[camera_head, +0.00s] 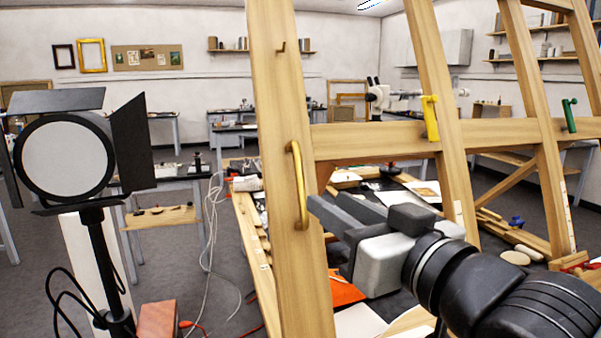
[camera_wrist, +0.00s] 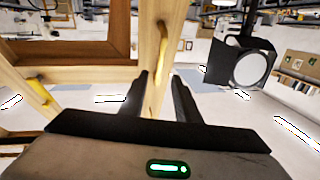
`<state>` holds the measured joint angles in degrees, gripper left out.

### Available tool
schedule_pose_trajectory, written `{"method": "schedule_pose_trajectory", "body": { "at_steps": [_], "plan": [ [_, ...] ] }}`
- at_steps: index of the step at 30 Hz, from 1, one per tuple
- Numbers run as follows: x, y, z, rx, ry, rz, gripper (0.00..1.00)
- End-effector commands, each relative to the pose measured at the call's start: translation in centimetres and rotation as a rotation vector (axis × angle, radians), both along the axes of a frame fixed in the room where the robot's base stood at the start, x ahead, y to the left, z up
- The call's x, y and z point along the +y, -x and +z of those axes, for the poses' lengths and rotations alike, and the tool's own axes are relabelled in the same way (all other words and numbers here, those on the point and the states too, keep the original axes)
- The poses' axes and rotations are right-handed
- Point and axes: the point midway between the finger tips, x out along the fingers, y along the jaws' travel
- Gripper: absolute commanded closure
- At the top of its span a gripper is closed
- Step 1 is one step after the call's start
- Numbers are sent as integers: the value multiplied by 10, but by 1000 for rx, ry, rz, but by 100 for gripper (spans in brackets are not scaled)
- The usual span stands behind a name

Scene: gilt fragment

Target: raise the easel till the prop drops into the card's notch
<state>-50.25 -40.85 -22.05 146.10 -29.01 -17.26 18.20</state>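The easel is a tall pale wooden frame; its near post (camera_head: 285,240) rises through the left middle of the head view, joined to a crossbar (camera_head: 375,138). A curved brass handle (camera_head: 299,185) is fixed on this post. It also shows in the wrist view (camera_wrist: 163,45), beyond my fingers. My gripper (camera_head: 326,213) is just right of the handle in the head view, its fingers pointing at the post. In the wrist view my gripper (camera_wrist: 166,88) has its fingers apart, with the post seen behind the gap. I see no contact with the handle. I cannot make out the prop or the notched card.
A black studio lamp (camera_head: 65,157) stands at the left, with loose cables near its stand. A yellow clamp (camera_head: 430,118) and a green clamp (camera_head: 569,115) sit on the crossbar. Behind the easel, papers and an orange sheet (camera_head: 345,290) lie low. Workbenches stand farther back.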

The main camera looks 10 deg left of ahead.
Motion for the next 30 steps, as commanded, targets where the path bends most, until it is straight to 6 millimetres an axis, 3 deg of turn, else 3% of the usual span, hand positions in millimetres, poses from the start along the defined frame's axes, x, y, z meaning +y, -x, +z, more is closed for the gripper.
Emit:
{"method": "schedule_pose_trajectory", "body": {
  "at_steps": [15,30],
  "plan": [
    [61,-68,-1,1,1,0,71],
    [71,-80,0,-1,-1,0,71]
  ]
}}
